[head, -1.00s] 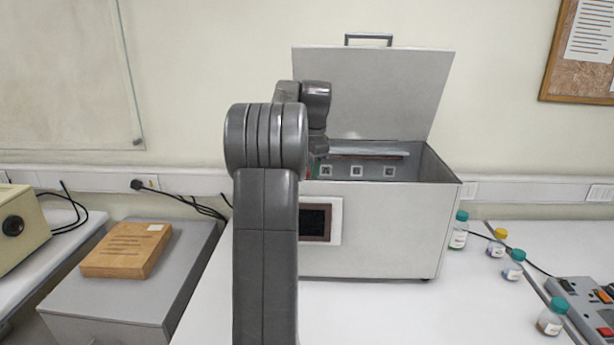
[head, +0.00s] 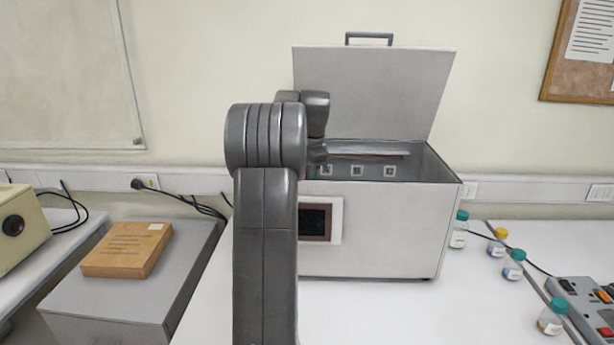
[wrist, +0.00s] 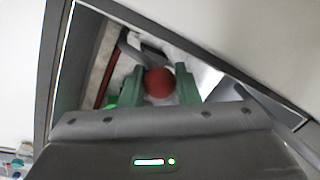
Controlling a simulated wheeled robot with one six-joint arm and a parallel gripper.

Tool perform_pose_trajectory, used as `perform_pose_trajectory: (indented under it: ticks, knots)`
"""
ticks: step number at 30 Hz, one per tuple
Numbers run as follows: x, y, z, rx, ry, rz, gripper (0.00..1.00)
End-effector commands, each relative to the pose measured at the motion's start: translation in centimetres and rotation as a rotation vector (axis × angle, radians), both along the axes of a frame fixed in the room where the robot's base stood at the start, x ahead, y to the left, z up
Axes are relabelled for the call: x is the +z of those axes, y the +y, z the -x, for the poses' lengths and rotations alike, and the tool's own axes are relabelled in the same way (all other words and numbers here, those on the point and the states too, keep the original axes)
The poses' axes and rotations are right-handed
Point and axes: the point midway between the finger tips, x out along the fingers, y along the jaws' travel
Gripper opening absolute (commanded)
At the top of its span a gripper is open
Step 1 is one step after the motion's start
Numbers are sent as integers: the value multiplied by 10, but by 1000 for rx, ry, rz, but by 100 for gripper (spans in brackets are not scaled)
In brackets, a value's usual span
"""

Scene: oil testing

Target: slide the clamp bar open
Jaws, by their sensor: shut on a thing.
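A grey box (head: 385,230) stands on the white bench with its lid (head: 375,92) raised. Inside, a pale bar-like part (head: 372,149) with a reddish strip lies across the back in the head view; I cannot tell whether it is the clamp bar. In the wrist view a round red knob (wrist: 158,84) sits between the green fingers of my gripper (wrist: 159,76), which is shut on it. In the head view my arm hides the fingers and the left part of the box interior. What lies under the knob is mostly hidden.
Box walls surround my gripper, and the raised lid is behind my wrist. Several small bottles (head: 458,236) stand right of the box, near a grey device (head: 585,305). A wooden box (head: 128,250) lies on the left cabinet. The bench front is clear.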

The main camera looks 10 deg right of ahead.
Motion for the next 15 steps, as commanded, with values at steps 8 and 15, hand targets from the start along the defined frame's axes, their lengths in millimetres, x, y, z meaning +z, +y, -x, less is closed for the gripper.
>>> perform_pose_trajectory:
  ticks: [8, 15]
  knots:
    - [-1, 7, 24, 0, 4, -1, 0]
    - [-2, 7, 25, 1, 8, -3, 0]
